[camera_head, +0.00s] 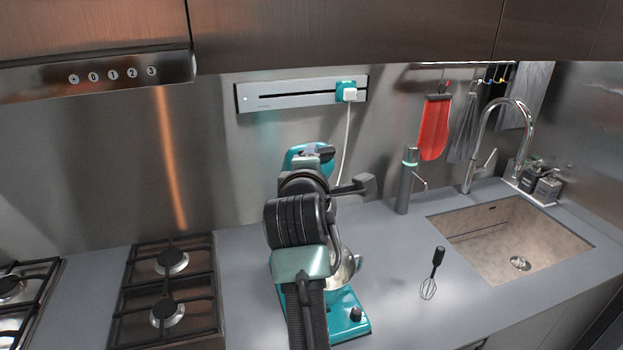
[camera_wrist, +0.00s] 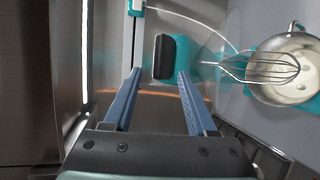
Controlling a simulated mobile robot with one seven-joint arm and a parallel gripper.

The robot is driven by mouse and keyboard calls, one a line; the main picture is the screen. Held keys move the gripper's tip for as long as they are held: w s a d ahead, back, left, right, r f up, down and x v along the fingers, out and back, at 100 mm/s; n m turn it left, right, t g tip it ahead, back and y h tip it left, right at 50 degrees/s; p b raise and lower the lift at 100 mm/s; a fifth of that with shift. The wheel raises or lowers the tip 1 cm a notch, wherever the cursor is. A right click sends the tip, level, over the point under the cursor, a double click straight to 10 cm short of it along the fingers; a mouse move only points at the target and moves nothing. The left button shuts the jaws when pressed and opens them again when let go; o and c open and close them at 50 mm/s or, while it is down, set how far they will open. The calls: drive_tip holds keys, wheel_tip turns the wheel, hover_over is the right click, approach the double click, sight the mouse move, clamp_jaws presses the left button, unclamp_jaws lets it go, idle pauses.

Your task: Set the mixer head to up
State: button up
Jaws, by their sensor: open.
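The teal mixer (camera_head: 345,312) stands on the counter, its middle largely hidden behind my arm. A teal part (camera_head: 300,158) rises high above its base; I cannot tell the head's exact tilt. In the wrist view a black-faced, teal-edged part (camera_wrist: 172,57), apparently the end of the mixer head, shows just beyond my fingertips. A wire whisk attachment (camera_wrist: 255,66) appears in front of the metal bowl (camera_wrist: 290,95). My gripper (camera_wrist: 159,72) is open, with nothing between its fingers. Whether it touches the head is unclear.
A stove (camera_head: 168,290) lies left of the mixer. A loose whisk (camera_head: 432,275), a dark cylinder (camera_head: 405,185) and a sink (camera_head: 510,240) are to the right. A socket rail (camera_head: 290,95) with a plugged cable is behind. Cabinets hang overhead.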

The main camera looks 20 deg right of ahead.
drive_tip(key=shift+b+v, duration=0.65)
drive_tip(key=shift+v, duration=1.95)
drive_tip(key=shift+r, duration=0.1)
drive_tip(key=s+a+r+m+t+y, duration=0.1)
drive_tip(key=s+a+r+m+t, duration=0.25)
drive_tip(key=r, duration=0.35)
drive_tip(key=s+a+r+m+t+y, duration=0.1)
drive_tip(key=s+a+r+m+t, duration=0.3)
drive_tip(key=r, duration=0.4)
drive_tip(key=s+a+r+m+t+y, duration=0.1)
drive_tip(key=s+a+r+m+t, duration=0.1)
drive_tip(key=s+r+m, duration=0.2)
drive_tip(key=s+a+r+m+t+y+b, duration=0.1)
drive_tip(key=s+a+r+m+t+y, duration=0.1)
drive_tip(key=s+r, duration=0.4)
drive_tip(key=s+a+m+t, duration=0.1)
drive_tip(key=s, duration=0.4)
drive_tip(key=shift+s+a+r+m, duration=0.15)
drive_tip(key=shift+a+r+m, duration=0.2)
drive_tip(key=shift+r, duration=0.05)
drive_tip(key=shift+t, duration=0.25)
